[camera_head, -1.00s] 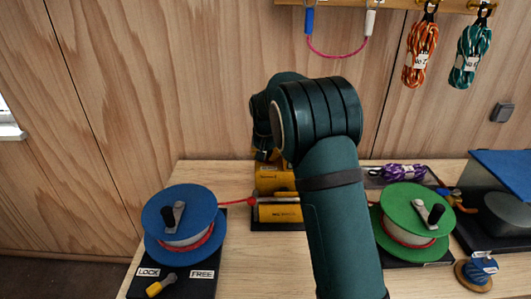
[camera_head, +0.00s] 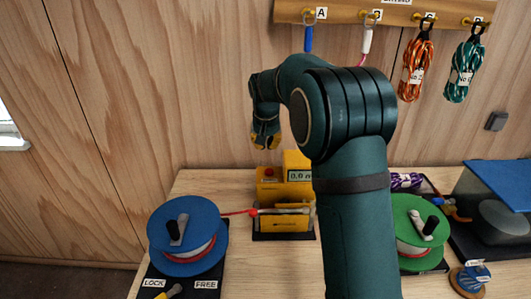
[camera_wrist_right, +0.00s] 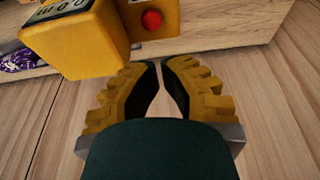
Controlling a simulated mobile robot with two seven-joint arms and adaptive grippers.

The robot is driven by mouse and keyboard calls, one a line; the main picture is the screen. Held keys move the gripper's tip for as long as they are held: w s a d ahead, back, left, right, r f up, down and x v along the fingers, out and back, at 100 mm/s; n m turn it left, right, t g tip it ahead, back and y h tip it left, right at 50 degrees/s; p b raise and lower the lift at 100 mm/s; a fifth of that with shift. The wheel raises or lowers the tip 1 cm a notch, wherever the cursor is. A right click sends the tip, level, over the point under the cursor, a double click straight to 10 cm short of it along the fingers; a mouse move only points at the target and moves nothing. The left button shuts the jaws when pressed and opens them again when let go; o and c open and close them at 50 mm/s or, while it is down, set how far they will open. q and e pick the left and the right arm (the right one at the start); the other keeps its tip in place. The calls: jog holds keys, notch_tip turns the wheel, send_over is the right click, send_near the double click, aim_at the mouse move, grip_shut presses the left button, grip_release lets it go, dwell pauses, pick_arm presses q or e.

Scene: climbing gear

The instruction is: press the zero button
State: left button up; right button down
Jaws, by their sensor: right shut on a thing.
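The yellow length counter (camera_head: 300,162) stands on the bench with a display reading about 0.0 m. Its red button (camera_head: 268,172) sits on a lower yellow block at the left of the display. In the right wrist view the red button (camera_wrist_right: 152,20) is at the top, beside the yellow display housing (camera_wrist_right: 75,40). My right gripper (camera_head: 265,143) is above and behind the button, apart from it. In the wrist view its yellow ribbed fingers (camera_wrist_right: 160,68) are brought together at the tips, with nothing visible between them. My left gripper is out of view.
A blue reel (camera_head: 185,222) with a lock/free lever is at the left and a green reel (camera_head: 407,215) at the right. A red cord runs from the blue reel through the counter. A hook rail (camera_head: 350,12) with hanging cords is above. My right arm hides part of the bench.

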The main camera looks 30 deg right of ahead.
jog(key=shift+v, duration=1.65)
